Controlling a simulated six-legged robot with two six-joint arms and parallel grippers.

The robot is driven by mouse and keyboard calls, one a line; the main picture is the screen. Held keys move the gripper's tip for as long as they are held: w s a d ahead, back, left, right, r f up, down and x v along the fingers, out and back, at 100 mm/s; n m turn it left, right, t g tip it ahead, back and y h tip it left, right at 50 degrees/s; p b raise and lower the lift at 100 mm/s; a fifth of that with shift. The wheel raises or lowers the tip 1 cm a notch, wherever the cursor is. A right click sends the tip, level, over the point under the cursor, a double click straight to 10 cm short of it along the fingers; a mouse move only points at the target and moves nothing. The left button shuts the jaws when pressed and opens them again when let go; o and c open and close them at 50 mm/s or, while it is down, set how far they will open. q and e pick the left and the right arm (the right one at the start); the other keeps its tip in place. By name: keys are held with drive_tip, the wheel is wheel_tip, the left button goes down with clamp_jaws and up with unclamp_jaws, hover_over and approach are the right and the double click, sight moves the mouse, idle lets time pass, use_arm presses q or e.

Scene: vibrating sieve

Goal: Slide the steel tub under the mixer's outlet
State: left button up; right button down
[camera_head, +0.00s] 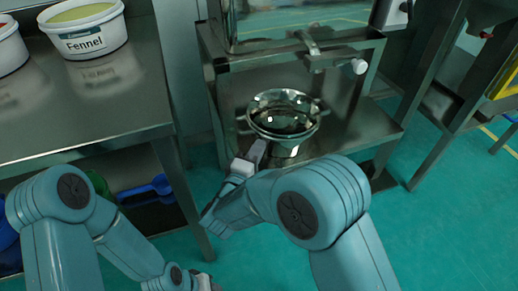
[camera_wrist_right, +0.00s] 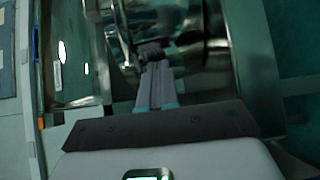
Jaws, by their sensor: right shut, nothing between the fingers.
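The steel tub (camera_head: 284,115) is a shiny round bowl with side handles. It stands upright on the low steel shelf (camera_head: 345,134) of the mixer stand. The mixer's outlet (camera_head: 318,62) is a pipe with a valve, above and slightly right of the tub. My right gripper (camera_head: 257,150) is shut and empty, at the tub's near left side; whether it touches cannot be told. In the right wrist view the closed fingers (camera_wrist_right: 154,60) point at blurred shiny metal. My left gripper (camera_head: 205,283) is low at the bottom edge, mostly cut off.
A steel table (camera_head: 85,110) at the left carries a white tub labelled Fennel (camera_head: 85,42) and another white tub. A blue scoop (camera_head: 150,189) lies on the shelf below. More steel frames stand at the right. The green floor (camera_head: 440,235) is clear at lower right.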

sight(293, 145)
drive_tip(key=w+d+p, duration=0.1)
drive_tip(key=d, duration=0.2)
drive_tip(key=w+d+p, duration=0.1)
drive_tip(key=d, duration=0.3)
drive_tip(key=w+d+p, duration=0.1)
drive_tip(key=d, duration=0.2)
drive_tip(key=shift+w+d, duration=0.15)
drive_tip(key=shift+w, duration=0.25)
drive_tip(key=shift+w+d, duration=0.2)
drive_tip(key=shift+d, duration=0.25)
drive_tip(key=shift+p, duration=0.3)
